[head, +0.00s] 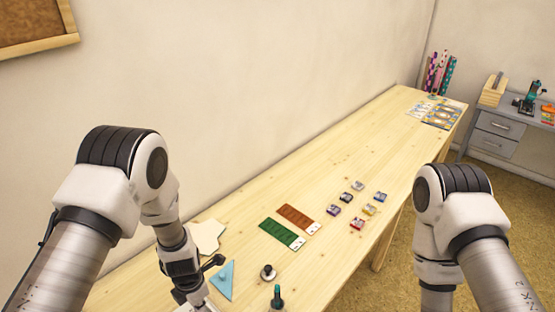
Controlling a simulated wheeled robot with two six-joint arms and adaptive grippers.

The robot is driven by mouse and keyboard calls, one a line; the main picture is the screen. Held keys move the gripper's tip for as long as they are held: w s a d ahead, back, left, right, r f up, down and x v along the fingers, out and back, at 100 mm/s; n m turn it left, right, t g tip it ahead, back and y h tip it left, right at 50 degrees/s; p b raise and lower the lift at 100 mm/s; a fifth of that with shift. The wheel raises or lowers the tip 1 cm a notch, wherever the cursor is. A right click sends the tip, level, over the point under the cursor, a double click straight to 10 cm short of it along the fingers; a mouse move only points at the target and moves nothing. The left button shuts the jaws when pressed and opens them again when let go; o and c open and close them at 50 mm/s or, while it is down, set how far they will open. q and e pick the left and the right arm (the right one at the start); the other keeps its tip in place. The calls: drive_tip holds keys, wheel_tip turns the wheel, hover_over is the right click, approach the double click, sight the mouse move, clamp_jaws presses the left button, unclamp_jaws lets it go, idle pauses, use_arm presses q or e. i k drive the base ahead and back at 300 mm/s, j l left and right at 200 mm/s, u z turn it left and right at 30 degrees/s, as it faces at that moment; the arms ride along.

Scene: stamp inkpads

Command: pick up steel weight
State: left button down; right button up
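A small round object with a dark knob on a pale base, which looks like the steel weight (268,272), stands on the wooden table near the bottom middle of the head view. My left gripper (196,294) hangs low over the table to its left, apart from it, with the blue triangle between them. Its fingertips are small and partly cut off at the bottom edge, so its opening is unclear. My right arm comes in at the right, and its gripper is out of view.
A blue triangle (223,280) lies by my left gripper. A green-handled stamp (277,297) stands nearer. Green (277,231) and brown (296,217) strips and several small inkpads (357,223) lie farther back. The wooden table (340,150) is clear along its far middle, with a wall at left.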

sight(268, 274)
drive_tip(key=k, duration=1)
